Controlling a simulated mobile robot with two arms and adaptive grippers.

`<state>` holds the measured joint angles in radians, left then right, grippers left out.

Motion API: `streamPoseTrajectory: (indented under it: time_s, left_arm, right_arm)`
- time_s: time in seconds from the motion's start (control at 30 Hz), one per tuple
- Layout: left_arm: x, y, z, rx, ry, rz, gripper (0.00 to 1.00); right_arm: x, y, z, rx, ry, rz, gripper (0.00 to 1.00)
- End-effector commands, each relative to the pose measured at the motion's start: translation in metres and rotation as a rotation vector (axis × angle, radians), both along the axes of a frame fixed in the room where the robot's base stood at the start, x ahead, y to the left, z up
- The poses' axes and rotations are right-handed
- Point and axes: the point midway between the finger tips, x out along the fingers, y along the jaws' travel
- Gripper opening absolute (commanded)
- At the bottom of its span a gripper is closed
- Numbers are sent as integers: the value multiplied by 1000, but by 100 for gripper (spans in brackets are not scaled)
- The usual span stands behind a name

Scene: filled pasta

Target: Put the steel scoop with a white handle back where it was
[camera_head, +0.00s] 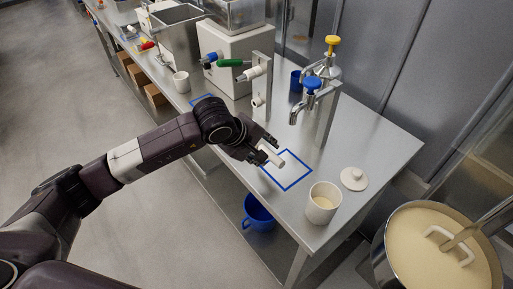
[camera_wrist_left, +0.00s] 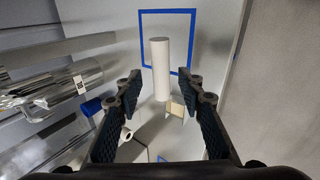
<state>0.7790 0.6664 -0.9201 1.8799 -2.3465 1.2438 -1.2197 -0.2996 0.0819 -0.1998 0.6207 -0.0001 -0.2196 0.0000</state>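A white cylindrical handle (camera_head: 272,157) shows at the fingertips of my left gripper (camera_head: 266,147), above the steel table near a blue square outline (camera_head: 287,170). In the left wrist view the white handle (camera_wrist_left: 160,62) stands between and beyond the spread fingers of the left gripper (camera_wrist_left: 161,92), with a gap on each side. No steel scoop part shows clearly on this handle, so I cannot tell whether it is the scoop. Other white handles (camera_head: 252,73) stick out from an upright steel plate (camera_head: 263,62) behind. My right gripper is out of view.
A white cup with cream filling (camera_head: 322,203) and a white lid (camera_head: 354,178) stand at the table's front right. Pump dispensers (camera_head: 317,100) stand behind the outline. A large pot (camera_head: 411,236) is at lower right. A blue bucket (camera_head: 258,211) is below the table edge.

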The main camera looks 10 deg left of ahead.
Motion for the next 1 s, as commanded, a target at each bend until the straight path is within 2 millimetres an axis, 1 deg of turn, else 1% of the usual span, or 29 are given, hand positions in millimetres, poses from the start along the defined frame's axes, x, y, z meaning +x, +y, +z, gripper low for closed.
streamPoseTrajectory:
  time_s: [0.03,0.2,0.3,0.4,0.6,1.0]
  left_arm:
    - [-5,5,8,0,-7,-1,36]
    - [-22,15,37,2,-6,0,36]
    - [-29,20,49,1,-4,1,36]
    - [-34,23,57,1,-2,1,36]
    - [-37,24,63,0,0,-1,36]
    - [-38,22,62,-5,1,-1,36]
  right_arm:
    - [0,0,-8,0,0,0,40]
    - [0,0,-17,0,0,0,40]
    - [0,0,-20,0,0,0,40]
    - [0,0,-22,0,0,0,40]
    - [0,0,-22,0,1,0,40]
    - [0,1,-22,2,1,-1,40]
